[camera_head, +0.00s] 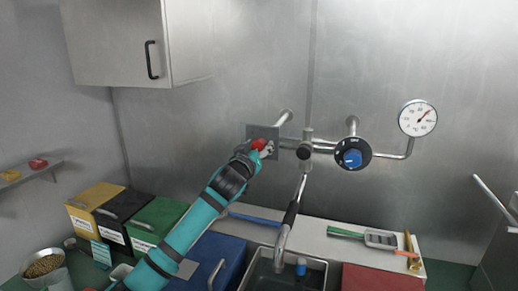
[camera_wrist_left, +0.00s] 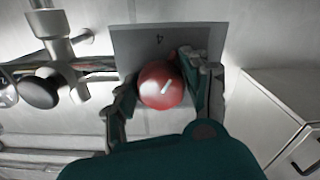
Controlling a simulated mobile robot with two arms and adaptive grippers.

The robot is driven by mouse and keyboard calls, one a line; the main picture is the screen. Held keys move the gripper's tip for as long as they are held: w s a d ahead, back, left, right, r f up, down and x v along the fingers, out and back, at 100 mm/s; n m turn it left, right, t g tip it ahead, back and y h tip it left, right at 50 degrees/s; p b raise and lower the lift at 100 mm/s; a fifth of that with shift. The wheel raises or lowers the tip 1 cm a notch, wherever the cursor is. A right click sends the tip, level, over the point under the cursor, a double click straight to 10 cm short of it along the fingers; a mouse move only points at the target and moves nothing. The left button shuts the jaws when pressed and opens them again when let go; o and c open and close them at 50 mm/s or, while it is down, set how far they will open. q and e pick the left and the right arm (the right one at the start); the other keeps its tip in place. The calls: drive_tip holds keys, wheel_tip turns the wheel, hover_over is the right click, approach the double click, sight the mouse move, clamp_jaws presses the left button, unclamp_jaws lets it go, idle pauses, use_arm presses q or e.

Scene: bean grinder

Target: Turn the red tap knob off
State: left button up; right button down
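The red tap knob (camera_head: 259,144) sits on the pipework at the back wall, in front of a grey square plate (camera_head: 251,131). In the left wrist view the red knob (camera_wrist_left: 160,90) is round with a slanted white mark, and the plate (camera_wrist_left: 150,42) behind it carries a "4". My left gripper (camera_head: 266,149) is at the knob, with its fingers (camera_wrist_left: 163,88) on either side. The right-hand finger is close against the knob, and a small gap shows at the left-hand one. Contact is unclear. My right gripper is not in view.
A faucet (camera_head: 290,215) hangs over the sink (camera_head: 262,277). A wall cabinet (camera_head: 115,45) is at upper left. Colored bins (camera_head: 160,218) stand below left.

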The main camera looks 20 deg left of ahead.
use_arm(q)
drive_tip(key=c, duration=0.7)
